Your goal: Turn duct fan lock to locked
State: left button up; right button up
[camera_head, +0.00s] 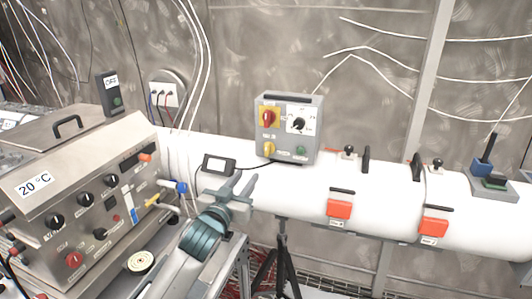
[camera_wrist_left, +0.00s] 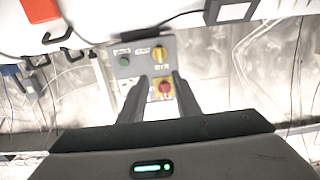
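A grey control box (camera_head: 288,128) sits on the white duct. It carries a red rotary knob on a yellow plate (camera_head: 268,117), a black dial on a white plate (camera_head: 299,124), a yellow knob (camera_head: 268,148) and a green button (camera_head: 300,150). Its labels are too small to read, so I cannot tell which control is the lock. My left gripper (camera_head: 240,187) is open and empty, in front of the duct, below and left of the box. In the left wrist view the box appears upside down, with the yellow knob (camera_wrist_left: 160,54) and red knob (camera_wrist_left: 164,88) beyond the open fingers (camera_wrist_left: 160,80).
The white duct (camera_head: 385,195) runs across with red latches (camera_head: 339,208) and black handles. A small black display (camera_head: 218,165) sits left of the box. A steel instrument panel (camera_head: 85,190) stands at left. A black tripod (camera_head: 283,260) is below.

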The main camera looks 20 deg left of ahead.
aim_at(266, 151)
pick_arm(q)
jog(key=w+b, duration=0.2)
jog(key=w, duration=0.3)
jog(key=w+b, duration=0.3)
jog(key=w, duration=0.2)
jog(key=w+b, duration=0.2)
jog(key=w, duration=0.4)
jog(key=shift+w+d+f+b, duration=0.1)
jog(key=shift+d+f+b, duration=0.05)
jog(key=shift+d+b, duration=0.2)
jog(key=shift+w, duration=0.6)
grip_shut()
